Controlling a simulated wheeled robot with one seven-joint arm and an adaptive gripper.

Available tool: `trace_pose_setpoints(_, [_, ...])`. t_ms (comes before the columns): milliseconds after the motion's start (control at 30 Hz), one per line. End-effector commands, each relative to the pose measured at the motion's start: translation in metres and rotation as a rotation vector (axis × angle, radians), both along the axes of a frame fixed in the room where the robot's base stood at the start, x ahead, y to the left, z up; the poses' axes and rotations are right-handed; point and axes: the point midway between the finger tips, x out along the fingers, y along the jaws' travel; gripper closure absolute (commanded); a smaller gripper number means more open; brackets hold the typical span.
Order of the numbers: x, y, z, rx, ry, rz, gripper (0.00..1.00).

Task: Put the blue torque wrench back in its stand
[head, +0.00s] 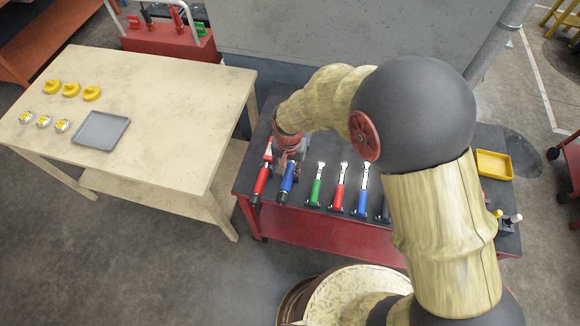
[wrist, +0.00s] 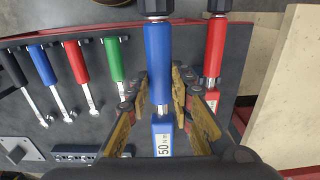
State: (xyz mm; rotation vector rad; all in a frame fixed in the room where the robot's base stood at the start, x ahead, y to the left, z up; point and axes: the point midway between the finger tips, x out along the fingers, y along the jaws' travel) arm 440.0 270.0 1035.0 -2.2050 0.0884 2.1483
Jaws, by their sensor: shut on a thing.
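The blue torque wrench (head: 287,183) is at the left end of the dark bench top, beside a red torque wrench (head: 262,180). In the wrist view the blue wrench (wrist: 158,60) runs lengthwise between the fingers of my gripper (wrist: 160,92). It has a black end cap and a white scale label. My gripper (head: 290,150) is shut on it, and the arm hides part of the grip in the head view. I cannot tell whether the wrench touches the bench. I cannot surely identify its stand in either view.
Wrenches with green (head: 316,191), red (head: 338,198), blue (head: 361,203) and dark handles lie in a row to the right. A yellow tray (head: 494,164) is at the bench's right end. A pale table (head: 170,100) with a grey tray (head: 101,131) stands left.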

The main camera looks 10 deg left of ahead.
Motion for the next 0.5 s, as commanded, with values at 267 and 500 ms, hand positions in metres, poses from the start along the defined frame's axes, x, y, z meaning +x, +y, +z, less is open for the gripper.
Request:
trace_pose_setpoints(267, [0.001,0.0,-0.021,0.0,-0.001,0.0,1.0])
trace_pose_setpoints(500, [0.001,0.0,-0.039,0.001,-0.002,0.0,1.0])
